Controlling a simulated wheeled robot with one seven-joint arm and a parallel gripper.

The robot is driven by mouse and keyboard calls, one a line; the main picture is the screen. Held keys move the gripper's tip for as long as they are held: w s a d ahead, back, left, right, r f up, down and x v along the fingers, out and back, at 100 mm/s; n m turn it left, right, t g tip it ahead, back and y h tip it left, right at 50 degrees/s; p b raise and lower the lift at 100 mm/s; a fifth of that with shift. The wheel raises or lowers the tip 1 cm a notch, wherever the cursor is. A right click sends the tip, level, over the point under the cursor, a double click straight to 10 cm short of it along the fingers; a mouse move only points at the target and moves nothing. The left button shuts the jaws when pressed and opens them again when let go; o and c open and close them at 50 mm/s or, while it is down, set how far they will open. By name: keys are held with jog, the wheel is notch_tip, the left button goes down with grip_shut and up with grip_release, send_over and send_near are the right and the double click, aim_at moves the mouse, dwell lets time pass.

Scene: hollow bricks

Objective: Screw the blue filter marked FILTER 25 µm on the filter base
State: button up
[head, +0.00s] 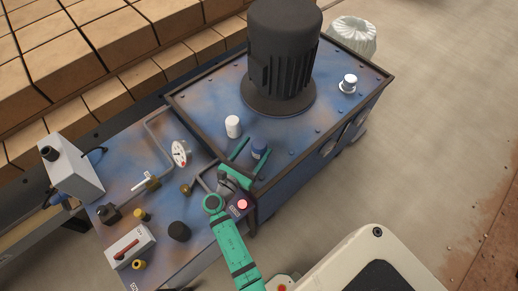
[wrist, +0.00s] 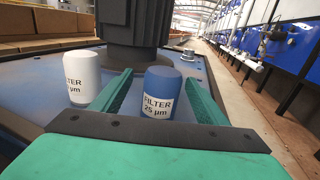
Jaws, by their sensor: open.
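The blue filter (head: 259,152) stands upright on the tank top near its front edge. Its white label reads FILTER 25 µm in the wrist view (wrist: 160,85). My gripper (head: 258,147) is open, with its green fingers on either side of the blue filter. In the wrist view a gap shows on the left side, and the right finger (wrist: 203,103) is very close to it. A white filter (head: 233,126), also marked 25 µm (wrist: 80,78), stands left of the left finger.
A large dark motor (head: 282,60) rises from the tank top (head: 318,100) behind the filters. A pressure gauge (head: 181,153), pipe, knobs and a switch box (head: 130,246) crowd the lower bench at left. The tank top's right part is mostly clear.

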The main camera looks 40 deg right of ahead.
aim_at(263, 141)
jog(key=x, duration=0.4)
jog(key=shift+s+d+r, duration=0.2)
jog(key=shift+d+r, duration=0.05)
jog(key=shift+d, duration=0.05)
jog(key=shift+w+d, duration=0.25)
jog(key=shift+d, duration=0.3)
jog(key=c, duration=1.3)
jog(key=shift+r, duration=0.1)
jog(key=shift+r, duration=0.5)
jog(key=s+a+r, duration=0.2)
jog(key=s+r, duration=0.2)
jog(key=s+a+r, duration=0.3)
jog(key=s+r, duration=0.1)
jog(key=s+a+r, duration=0.2)
jog(key=s+r, duration=0.1)
jog(key=s, duration=0.1)
jog(key=shift+a+r, duration=0.25)
jog(key=shift+r, duration=0.15)
jog(key=shift+w+a, duration=0.1)
jog(key=shift+w, duration=0.05)
